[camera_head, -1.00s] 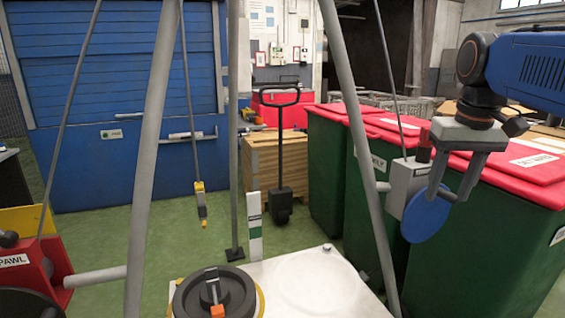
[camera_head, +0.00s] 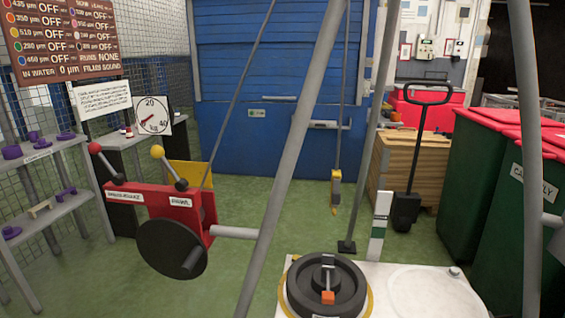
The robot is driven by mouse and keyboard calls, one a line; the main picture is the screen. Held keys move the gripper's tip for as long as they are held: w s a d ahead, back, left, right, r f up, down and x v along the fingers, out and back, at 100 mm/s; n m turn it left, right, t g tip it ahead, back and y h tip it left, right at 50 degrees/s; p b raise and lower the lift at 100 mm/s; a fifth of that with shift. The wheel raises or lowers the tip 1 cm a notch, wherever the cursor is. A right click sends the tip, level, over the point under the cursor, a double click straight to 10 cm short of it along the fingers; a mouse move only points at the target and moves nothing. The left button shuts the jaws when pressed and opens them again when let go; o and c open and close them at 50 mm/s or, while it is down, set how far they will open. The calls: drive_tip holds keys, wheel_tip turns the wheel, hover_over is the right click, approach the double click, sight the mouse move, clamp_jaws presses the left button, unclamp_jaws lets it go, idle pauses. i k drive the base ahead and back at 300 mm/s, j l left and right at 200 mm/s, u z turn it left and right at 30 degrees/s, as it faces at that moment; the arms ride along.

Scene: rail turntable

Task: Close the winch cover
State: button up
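A red winch (camera_head: 208,207) is at the left on a grey leg, with a black round disc (camera_head: 165,245) on its near face and white labels along its front. Two levers rise from its top, one with a red knob (camera_head: 95,148) and one with a yellow knob (camera_head: 157,152). A yellow panel (camera_head: 196,174) shows behind the winch, partly hidden by it. I cannot tell for sure which part is the cover, or whether it is open. My gripper is not in view now.
Grey poles (camera_head: 293,160) stand in front of me. A white platform (camera_head: 385,280) carries a black weight (camera_head: 300,290). Shelves (camera_head: 45,155) are at the left, a pallet truck (camera_head: 407,205) and green bins (camera_head: 475,165) at the right. Green floor is clear behind the winch.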

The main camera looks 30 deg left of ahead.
sight(193, 172)
drive_tip(key=k+j+u, duration=0.25)
drive_tip(key=j, duration=2.15)
drive_tip(key=j+u, duration=0.2)
drive_tip(key=j, duration=2.2)
drive_tip(key=i+j+z, duration=0.15)
drive_tip(key=i+j, duration=0.4)
drive_tip(key=i+j+z, duration=0.4)
drive_tip(key=i, duration=0.2)
drive_tip(key=i+j+z, duration=0.85)
drive_tip(key=z, duration=0.3)
drive_tip(key=i+j+z, duration=0.1)
drive_tip(key=j+z, duration=0.25)
drive_tip(key=j, duration=0.15)
drive_tip(key=i+j+z, duration=0.1)
drive_tip(key=j+z, duration=0.65)
drive_tip(key=k+j+z, duration=0.1)
drive_tip(key=j+z, duration=0.25)
drive_tip(key=z, duration=0.15)
drive_tip(key=k+j+z, duration=0.15)
drive_tip(key=j+z, duration=0.3)
drive_tip(key=j, duration=0.1)
